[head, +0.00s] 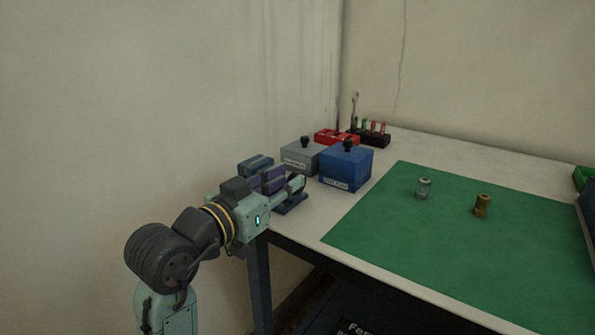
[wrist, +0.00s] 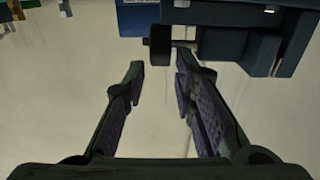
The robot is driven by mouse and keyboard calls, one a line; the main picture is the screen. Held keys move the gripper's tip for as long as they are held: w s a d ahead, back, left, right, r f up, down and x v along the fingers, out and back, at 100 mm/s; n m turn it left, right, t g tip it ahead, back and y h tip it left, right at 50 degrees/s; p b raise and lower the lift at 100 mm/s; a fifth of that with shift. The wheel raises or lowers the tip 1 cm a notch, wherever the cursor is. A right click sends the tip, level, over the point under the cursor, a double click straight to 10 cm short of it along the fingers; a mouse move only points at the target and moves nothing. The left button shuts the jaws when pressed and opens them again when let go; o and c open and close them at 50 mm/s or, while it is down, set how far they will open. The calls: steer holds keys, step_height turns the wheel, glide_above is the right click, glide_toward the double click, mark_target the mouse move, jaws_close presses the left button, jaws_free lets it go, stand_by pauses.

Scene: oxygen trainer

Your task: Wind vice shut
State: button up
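The blue vice (wrist: 245,38) is at the top right of the wrist view, cut off by the frame edge. A short metal rod leads from it to a dark round knob (wrist: 160,45). My gripper (wrist: 161,66) is open and empty, with purple pads on its two fingers. The knob lies just beyond the fingertips, in line with the gap between them; I see no contact. In the head view my gripper (head: 298,182) is at the table's left corner and hides most of the vice; a dark blue base part (head: 291,204) shows below it.
A blue box (head: 346,170) and a grey box (head: 299,157), each with a black knob, stand close behind my gripper. A green mat (head: 400,245) carries a silver fitting (head: 424,188) and a brass fitting (head: 482,206). The wall is close at left.

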mark_target(295, 174)
steer(key=shift+x, duration=2.05)
steer(key=shift+c, duration=0.4)
jaws_close()
